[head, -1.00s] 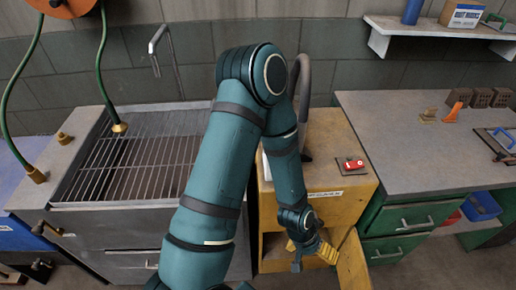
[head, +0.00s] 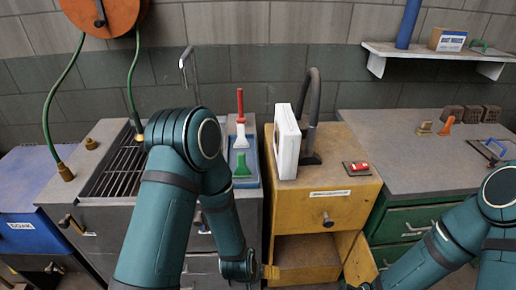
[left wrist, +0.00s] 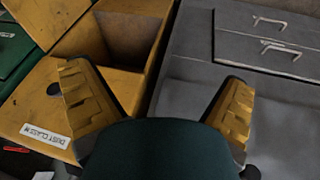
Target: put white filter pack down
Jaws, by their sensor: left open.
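The white filter pack (head: 288,142) is a white slab standing upright on top of the yellow cabinet (head: 335,204), beside a dark curved hose. My left gripper is low in front of the cabinet's left side, mostly hidden by my arm in the head view. In the left wrist view my left gripper (left wrist: 157,75) is open, with nothing between its yellow fingers. The cabinet and its open compartment (left wrist: 120,40) lie beyond the fingers there. My right arm shows at the lower right of the head view, with its gripper out of frame.
A grey hose (head: 313,115) stands just right of the pack. A red switch (head: 356,167) sits on the cabinet top. A blue tray (head: 251,170) with red and green-handled tools lies to the left. The grey bench (head: 415,150) is at right.

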